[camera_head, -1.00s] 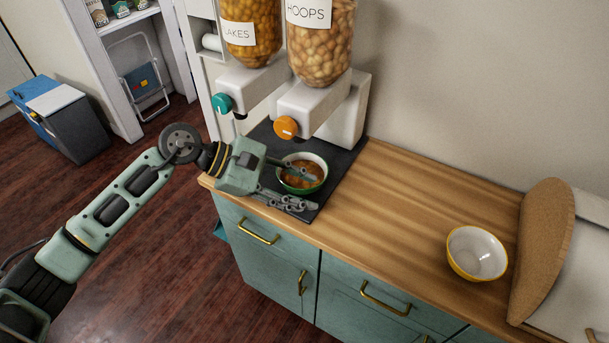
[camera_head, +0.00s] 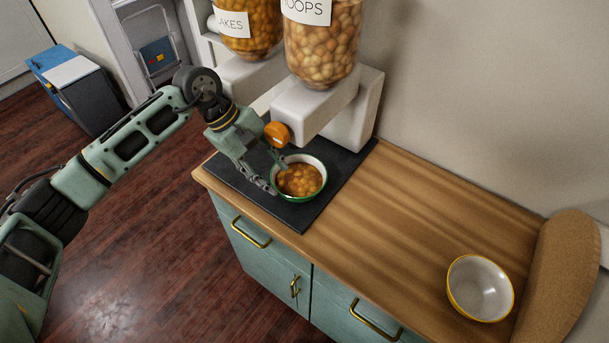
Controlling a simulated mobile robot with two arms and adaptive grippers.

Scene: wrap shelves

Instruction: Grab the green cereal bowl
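The green cereal bowl (camera_head: 313,192), green outside with a pale inner rim, stands upright on the dark mat below the dispensers. It holds orange-brown cereal (camera_head: 300,180). My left gripper (camera_head: 279,178) is at the bowl's left side, pointing down and to the right. Its fingers are apart: one is along the outside of the left wall, the other reaches the upper-left rim. Whether either finger presses on the bowl cannot be seen. My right gripper is not in view.
The dispenser with an orange knob (camera_head: 277,134) hangs close above my gripper. The dark mat (camera_head: 325,200) lies on the wooden counter (camera_head: 400,215), which is clear in the middle. A yellow-rimmed white bowl (camera_head: 481,287) and a rounded brown board (camera_head: 563,275) are at the right.

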